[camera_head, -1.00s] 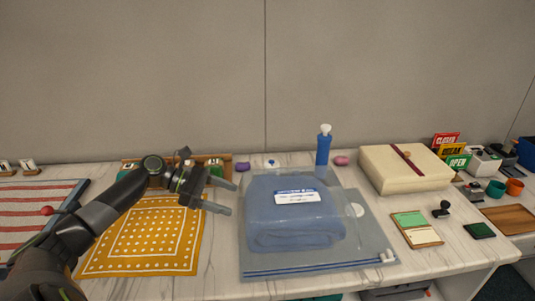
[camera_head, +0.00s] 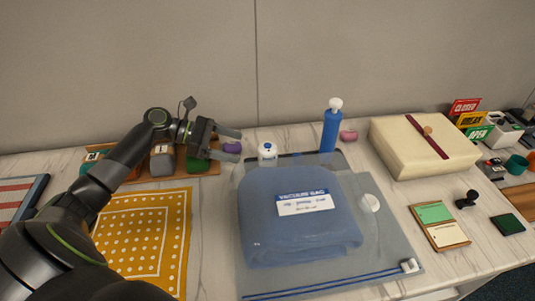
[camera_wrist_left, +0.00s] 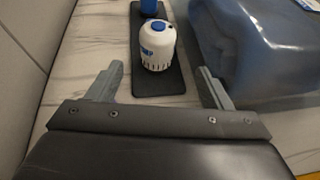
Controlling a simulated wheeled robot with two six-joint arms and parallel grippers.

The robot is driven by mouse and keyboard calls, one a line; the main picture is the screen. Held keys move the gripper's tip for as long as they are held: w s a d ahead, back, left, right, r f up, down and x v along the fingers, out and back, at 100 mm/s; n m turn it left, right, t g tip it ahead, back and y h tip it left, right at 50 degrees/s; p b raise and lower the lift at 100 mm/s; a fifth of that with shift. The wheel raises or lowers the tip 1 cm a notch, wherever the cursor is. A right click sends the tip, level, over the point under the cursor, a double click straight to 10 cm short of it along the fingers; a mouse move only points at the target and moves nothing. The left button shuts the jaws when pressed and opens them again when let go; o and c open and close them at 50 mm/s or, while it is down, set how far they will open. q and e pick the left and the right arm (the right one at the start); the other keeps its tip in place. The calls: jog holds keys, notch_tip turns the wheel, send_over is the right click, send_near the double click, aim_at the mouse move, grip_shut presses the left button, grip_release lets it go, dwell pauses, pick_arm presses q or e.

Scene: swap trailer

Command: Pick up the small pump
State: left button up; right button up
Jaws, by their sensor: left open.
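The small pump (camera_head: 267,151) is a short white cylinder with a blue button on top. It stands upright at the back of the table, behind the vacuum bag (camera_head: 260,225). The wrist view shows the small pump (camera_wrist_left: 157,48) on a dark tray (camera_wrist_left: 165,82), with slots around its lower part. My left gripper (camera_head: 239,146) is open and empty, just left of the pump in the head view. In the wrist view the two fingertips (camera_wrist_left: 160,70) spread to either side of the pump's line, with the pump ahead of them. My right gripper is not in view.
A tall blue bottle (camera_head: 330,132) with a white top stands right of the pump. A purple item (camera_head: 231,147) lies by my left fingers. A wooden rack (camera_head: 140,177) is under the left arm. A cream box (camera_head: 400,155) stands to the right.

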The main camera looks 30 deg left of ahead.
aim_at(273, 156)
pick_arm(q)
jog(key=x, duration=0.6)
jog(key=p+x, duration=0.1)
jog(key=x, duration=0.5)
jog(key=shift+w, duration=0.35)
jog(key=c, duration=1.2)
